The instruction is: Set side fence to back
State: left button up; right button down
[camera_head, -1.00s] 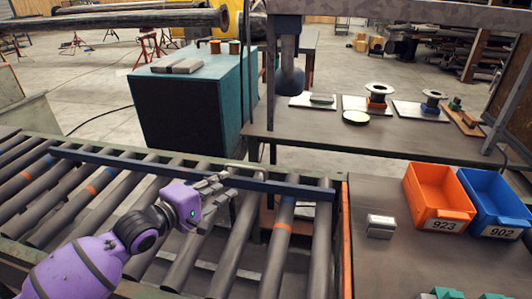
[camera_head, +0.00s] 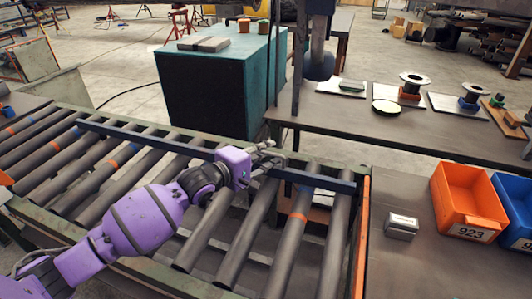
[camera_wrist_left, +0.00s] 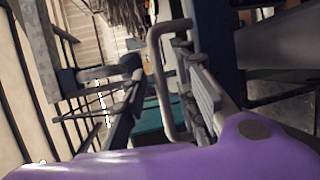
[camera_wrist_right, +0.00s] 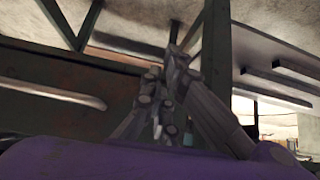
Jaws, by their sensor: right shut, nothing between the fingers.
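The side fence (camera_head: 322,182) is a long dark blue bar running across the rollers, close to the conveyor's far edge. Its grey U-shaped handle (camera_wrist_left: 158,82) shows in the left wrist view, standing between the spread fingers of my left gripper (camera_wrist_left: 160,98). The fence is the blue bar beside it there. In the head view my left gripper (camera_head: 268,160) is at the fence, covering most of the handle. It is open, and I cannot tell whether a finger touches the handle. My right gripper (camera_wrist_right: 168,98) is shut and empty, seen only in its wrist view.
The roller conveyor (camera_head: 364,215) ends in an orange edge at right. Beyond it stand a grey block (camera_head: 402,227), an orange bin (camera_head: 467,203) and a blue bin (camera_head: 515,200) on a table. A teal cabinet (camera_head: 215,90) and a workbench (camera_head: 385,132) stand behind the conveyor.

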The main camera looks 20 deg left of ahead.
pick_arm(q)
grip_shut()
dwell(0.3)
jog(key=shift+w, duration=0.35)
jog(key=w+b, duration=0.1)
jog(key=w, duration=0.1)
jog(key=w+b, duration=0.1)
jog(key=w, duration=0.2)
jog(key=w+b, duration=0.1)
jog(key=w, duration=0.2)
jog(key=shift+d+f, duration=0.15)
jog(key=shift+f, duration=0.1)
jog(key=shift+w+r, duration=0.2)
jog(key=shift+w, duration=0.25)
jog(key=shift+r, duration=0.1)
